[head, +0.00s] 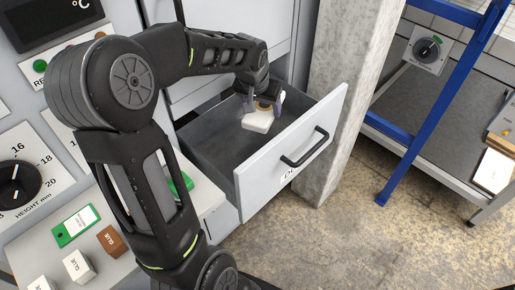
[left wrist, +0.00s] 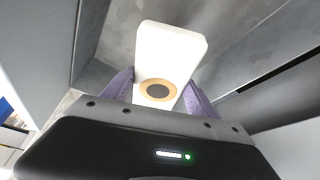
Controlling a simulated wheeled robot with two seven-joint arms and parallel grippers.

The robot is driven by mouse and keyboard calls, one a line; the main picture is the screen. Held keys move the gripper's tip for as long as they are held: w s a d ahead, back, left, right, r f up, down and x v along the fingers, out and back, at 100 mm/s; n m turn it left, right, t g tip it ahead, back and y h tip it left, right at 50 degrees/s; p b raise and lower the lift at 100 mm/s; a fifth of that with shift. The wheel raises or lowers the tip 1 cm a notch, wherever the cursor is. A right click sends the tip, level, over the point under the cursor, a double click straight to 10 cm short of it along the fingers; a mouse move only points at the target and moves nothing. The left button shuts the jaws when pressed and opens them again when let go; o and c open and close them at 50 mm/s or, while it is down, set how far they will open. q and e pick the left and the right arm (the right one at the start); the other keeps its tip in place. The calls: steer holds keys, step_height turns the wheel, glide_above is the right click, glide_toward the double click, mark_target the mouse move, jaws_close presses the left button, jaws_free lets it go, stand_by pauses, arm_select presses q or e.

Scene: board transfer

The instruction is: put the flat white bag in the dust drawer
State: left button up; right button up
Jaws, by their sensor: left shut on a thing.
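The flat white bag (head: 257,122) is a small pale block with a tan ring and a dark centre. In the left wrist view the bag (left wrist: 172,45) lies between the two purple fingers. My left gripper (head: 263,104) points down into the open drawer and is shut on the bag. The grey drawer (head: 310,130) is pulled out, with a dark handle and a partly readable label on its front. The bag is inside the drawer's outline; I cannot tell whether it touches the floor. My right gripper is not in view.
A concrete pillar (head: 349,85) stands close to the drawer's right side. A blue-framed bench (head: 425,105) is farther right. On the left ledge are a green tag (head: 76,226), a brown block (head: 111,241) and white blocks (head: 78,266). Bare floor lies in front.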

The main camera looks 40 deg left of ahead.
arm_select(q)
step_height(320, 180, down, 2)
steer(key=shift+b, duration=0.3)
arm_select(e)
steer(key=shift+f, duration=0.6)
arm_select(q)
steer(key=b, duration=0.1)
glide_above(264, 141)
steer(key=s, duration=0.1)
steer(key=shift+s+f, duration=0.2)
steer(key=shift+f, duration=2.95)
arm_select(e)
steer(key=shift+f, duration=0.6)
arm_select(q)
steer(key=shift+d+f+b, duration=0.1)
steer(key=shift+f+b, duration=0.4)
steer(key=shift+f, duration=1.35)
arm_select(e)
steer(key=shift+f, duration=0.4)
